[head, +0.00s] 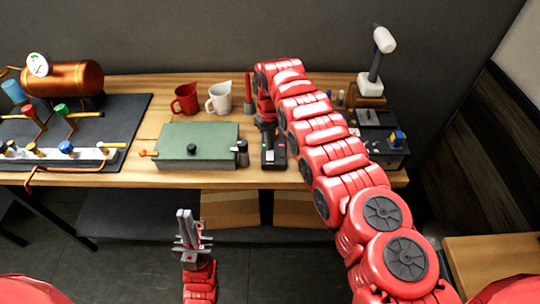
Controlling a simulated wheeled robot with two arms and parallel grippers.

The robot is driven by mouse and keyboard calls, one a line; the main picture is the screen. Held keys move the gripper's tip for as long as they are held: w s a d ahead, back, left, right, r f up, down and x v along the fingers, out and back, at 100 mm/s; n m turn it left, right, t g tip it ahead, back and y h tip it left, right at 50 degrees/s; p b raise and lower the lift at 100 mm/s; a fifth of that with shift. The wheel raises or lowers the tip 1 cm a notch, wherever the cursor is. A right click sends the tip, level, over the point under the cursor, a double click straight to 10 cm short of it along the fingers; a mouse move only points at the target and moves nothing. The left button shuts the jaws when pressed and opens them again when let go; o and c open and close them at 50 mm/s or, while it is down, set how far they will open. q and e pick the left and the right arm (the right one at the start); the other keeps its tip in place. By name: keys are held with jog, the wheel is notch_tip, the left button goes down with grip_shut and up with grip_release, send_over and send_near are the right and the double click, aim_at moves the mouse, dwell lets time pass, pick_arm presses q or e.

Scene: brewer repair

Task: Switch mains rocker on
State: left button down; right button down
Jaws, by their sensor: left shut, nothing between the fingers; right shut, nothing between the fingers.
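A black box (273,161) with a small red spot lies near the table's front edge, right of the green case. It looks like the switch box, but the rocker and its position cannot be made out. My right arm arches over the table from the right, and its gripper (267,142) points down at this box. The gripper is shut and empty, at or just above the box; contact cannot be told. It hides part of the box top. My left gripper (184,213) is shut and empty, in front of the table, pointing up in the picture, away from the box.
A green case (197,142) and a dark cylinder (242,153) stand left of the box. Red (186,98) and white (220,97) mugs stand behind. A copper boiler (65,78) and pipework are at the left.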

jog(key=shift+f+b, duration=0.6)
jog(key=shift+f, duration=0.15)
jog(key=shift+r, duration=0.15)
notch_tip(320, 180, up, 2)
jog(key=shift+p, duration=0.85)
jog(key=shift+r+p, duration=0.85)
jog(key=shift+r, duration=0.55)
jog(key=shift+r+p, duration=0.3)
jog(key=shift+r, duration=0.7)
